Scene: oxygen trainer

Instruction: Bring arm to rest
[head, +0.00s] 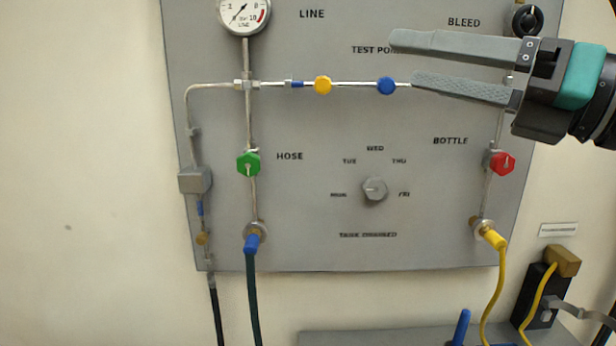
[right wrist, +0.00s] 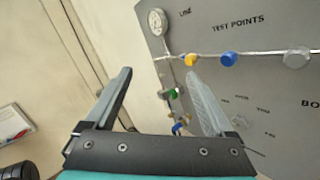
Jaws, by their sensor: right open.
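My right gripper (head: 402,62) comes in from the right in the head view, in front of the upper right of the grey panel (head: 300,220). Its two fingers are apart with nothing between them. The fingertips appear near the blue knob (head: 386,86) on the test point line; I cannot tell how far in front of the panel they are. The right wrist view also shows the open fingers (right wrist: 158,85), with the panel to the right. The gripper covers part of the pipe above the red bottle knob (head: 502,163). My left gripper is not in view.
The panel carries a gauge (head: 243,14), a yellow knob (head: 322,85), a green hose knob (head: 248,164), a grey day dial (head: 375,189) and a black bleed knob (head: 527,20). A blue-ended hose (head: 252,290) and a yellow hose (head: 494,290) hang below. A grey ledge (head: 380,338) juts out at the bottom.

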